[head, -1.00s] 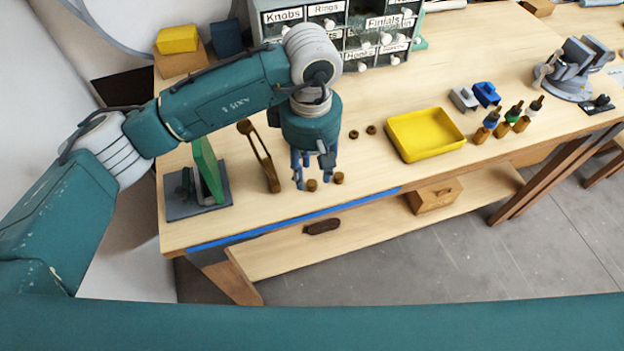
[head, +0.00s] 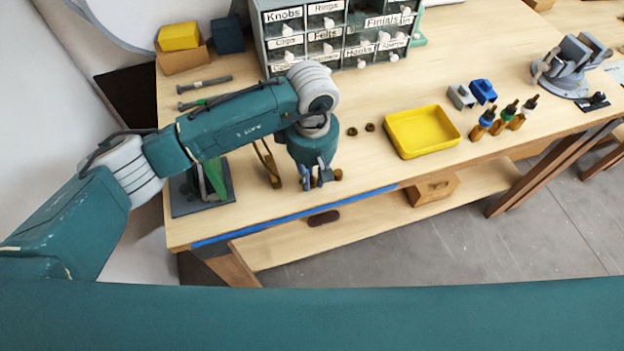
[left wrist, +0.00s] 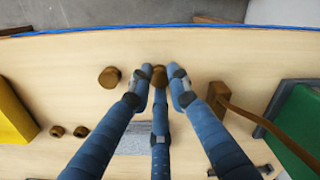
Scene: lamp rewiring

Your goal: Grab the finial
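Two small brass pieces stand on the bench near its front edge; I cannot tell for certain which is the finial. One brass piece (left wrist: 158,74) shows between my left gripper's fingertips in the left wrist view, and the fingers hide it in the head view. The other brass piece (head: 337,174) stands just right of the gripper; it also shows in the left wrist view (left wrist: 109,77). My left gripper (head: 316,182) points down, low over the bench, its fingers apart around the first piece without a clear grip. My right gripper is out of view.
Two small brown rings (head: 361,130) and a yellow tray (head: 422,132) lie to the right. Labelled drawers (head: 335,35) stand behind. The bench's front edge is close.

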